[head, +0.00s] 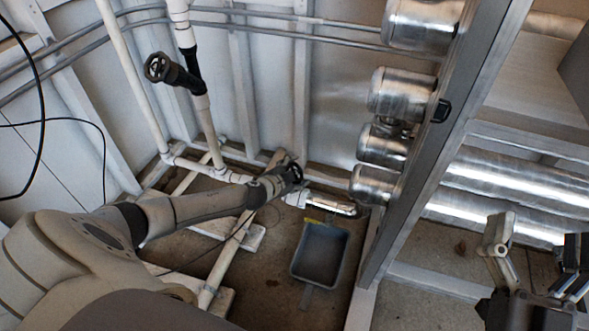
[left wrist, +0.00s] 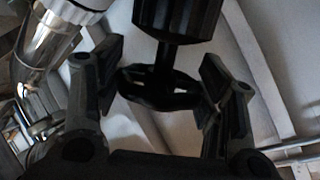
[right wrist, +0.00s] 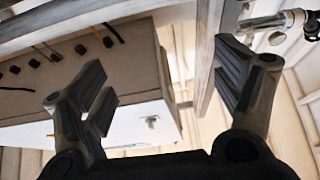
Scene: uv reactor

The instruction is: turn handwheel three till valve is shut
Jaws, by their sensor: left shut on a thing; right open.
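A black handwheel (left wrist: 160,84) under a dark valve body (left wrist: 176,20) sits between the fingers of my left gripper (left wrist: 162,85) in the left wrist view. The fingers are shut on its rim. In the head view my left gripper (head: 288,176) is at the low white pipe (head: 240,179) and mostly hides this wheel. No number shows on it, and how far the valve is turned cannot be told. Another black handwheel (head: 158,67) stands on an upright pipe at upper left. My right gripper (right wrist: 165,85) is open and empty; it also shows at lower right in the head view (head: 535,255).
A grey tray (head: 320,254) lies on the floor right of my left gripper. Shiny metal cylinders (head: 402,93) line a steel frame post (head: 440,140). In the right wrist view, a box with black knobs (right wrist: 80,65) is beyond the right fingers.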

